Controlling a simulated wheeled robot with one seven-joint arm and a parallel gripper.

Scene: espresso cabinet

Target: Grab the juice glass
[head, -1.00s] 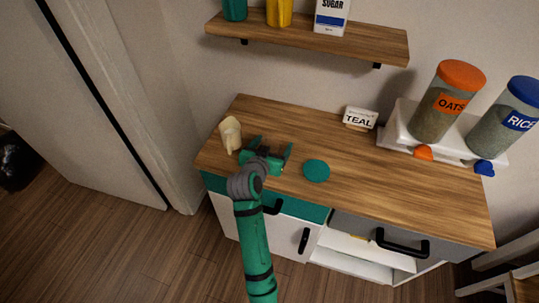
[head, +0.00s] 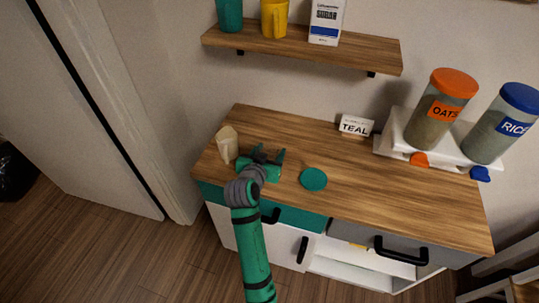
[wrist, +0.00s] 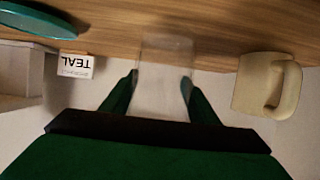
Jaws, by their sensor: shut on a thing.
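The juice glass (wrist: 163,75) is a clear, faint tumbler between my two fingers in the wrist view. My gripper (wrist: 158,88) is shut on its sides, with one green finger on each side. In the head view my gripper (head: 269,156) is over the left part of the wooden counter, and I cannot make out the clear glass there. Whether the glass touches the counter is unclear.
A cream mug (head: 227,145) stands close left of my gripper; it also shows in the wrist view (wrist: 268,85). A teal disc (head: 313,179) lies to the right. A TEAL sign (head: 355,125) and OATS and RICE jars stand farther right. A shelf hangs above.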

